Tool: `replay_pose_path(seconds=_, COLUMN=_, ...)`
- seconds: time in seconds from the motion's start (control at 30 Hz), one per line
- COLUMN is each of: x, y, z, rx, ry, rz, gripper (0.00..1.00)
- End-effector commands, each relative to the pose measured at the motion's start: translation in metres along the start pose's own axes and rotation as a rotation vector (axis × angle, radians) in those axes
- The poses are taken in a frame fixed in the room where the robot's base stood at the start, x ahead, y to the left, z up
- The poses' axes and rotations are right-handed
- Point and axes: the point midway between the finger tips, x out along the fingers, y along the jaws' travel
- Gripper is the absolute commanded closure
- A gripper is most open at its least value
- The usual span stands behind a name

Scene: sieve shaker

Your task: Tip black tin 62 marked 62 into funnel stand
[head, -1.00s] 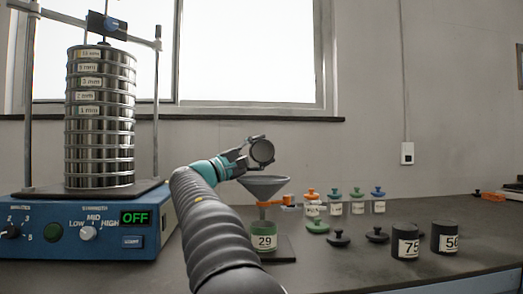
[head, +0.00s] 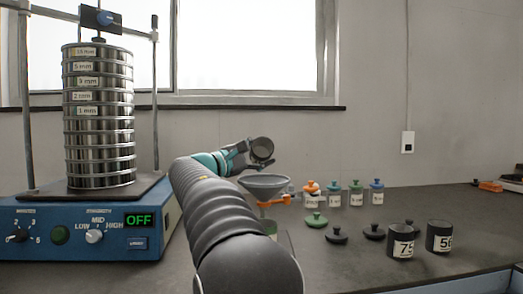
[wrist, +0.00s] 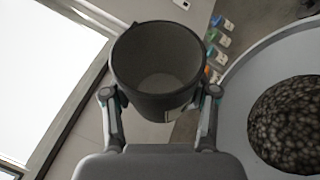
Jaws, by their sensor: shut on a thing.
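My gripper (wrist: 161,95) is shut on a black tin (wrist: 158,75), with one finger on each side of it. In the wrist view the tin's open mouth shows a dark inner wall and a bare-looking grey bottom. In the head view the tin (head: 263,147) is tilted on its side above the grey funnel (head: 265,182), apart from it. Its number is not readable. The funnel (wrist: 238,105) also shows at the right of the wrist view, with dark grains inside it. My arm hides much of the funnel stand and the green container under it.
Black tins marked 75 (head: 400,241) and 56 (head: 440,236) stand at the right front. Loose black lids (head: 336,235) and a green lid (head: 316,220) lie nearby. Several small colour-capped jars (head: 355,193) stand behind. The sieve shaker (head: 98,120) stands at left, its display reading OFF.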

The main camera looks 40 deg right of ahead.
Motion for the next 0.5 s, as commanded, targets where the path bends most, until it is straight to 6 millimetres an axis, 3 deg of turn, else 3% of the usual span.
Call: replay_pose_path(seconds=0.5, x=0.0000, y=0.0027, z=0.0029, rx=-0.162, ry=0.073, rz=-0.068, gripper=0.78)
